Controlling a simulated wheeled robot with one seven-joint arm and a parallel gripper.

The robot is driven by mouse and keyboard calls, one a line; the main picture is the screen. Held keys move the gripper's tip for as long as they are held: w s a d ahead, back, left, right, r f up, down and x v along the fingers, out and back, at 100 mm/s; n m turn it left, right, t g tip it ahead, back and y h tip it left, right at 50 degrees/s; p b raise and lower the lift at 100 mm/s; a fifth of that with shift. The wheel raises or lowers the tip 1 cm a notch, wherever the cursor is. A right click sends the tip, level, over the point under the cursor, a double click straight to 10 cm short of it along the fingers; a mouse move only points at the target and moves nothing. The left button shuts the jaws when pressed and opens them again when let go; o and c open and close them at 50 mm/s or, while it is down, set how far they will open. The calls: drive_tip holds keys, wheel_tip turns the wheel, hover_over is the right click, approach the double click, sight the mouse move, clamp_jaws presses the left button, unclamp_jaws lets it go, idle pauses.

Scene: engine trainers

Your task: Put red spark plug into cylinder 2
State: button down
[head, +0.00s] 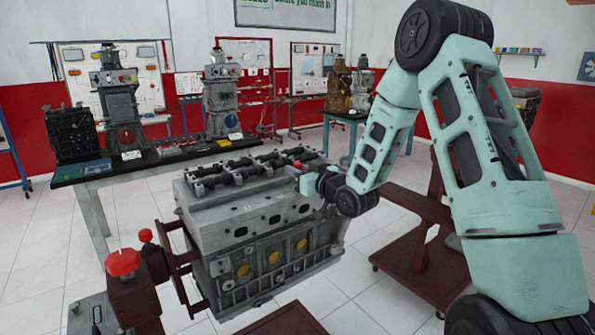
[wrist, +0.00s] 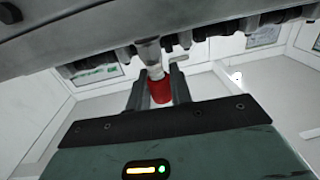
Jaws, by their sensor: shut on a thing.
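The red spark plug (wrist: 160,91) is between the two dark fingers of my gripper (wrist: 158,78) in the wrist view. My gripper is shut on its red body, and its pale tip points toward the engine. In the head view, a small red bit of the plug (head: 298,165) shows at my gripper (head: 308,178), at the right end of the engine's top. The grey engine (head: 245,225) stands on a dark red stand, with a row of dark valve gear on top. I cannot tell which opening is cylinder 2, or whether the plug's tip touches the engine.
A red knob (head: 123,263) and a smaller red one (head: 145,235) rise at the front left. A long dark-topped table (head: 165,158) with other engine trainers stands behind. A dark red wheeled stand (head: 425,265) is at the right, under my arm. White floor is open between them.

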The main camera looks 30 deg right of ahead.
drive_tip(key=shift+f+b, duration=0.3)
drive_tip(key=shift+b, duration=0.1)
drive_tip(key=c, duration=1.2)
unclamp_jaws()
drive_tip(key=shift+o, duration=0.2)
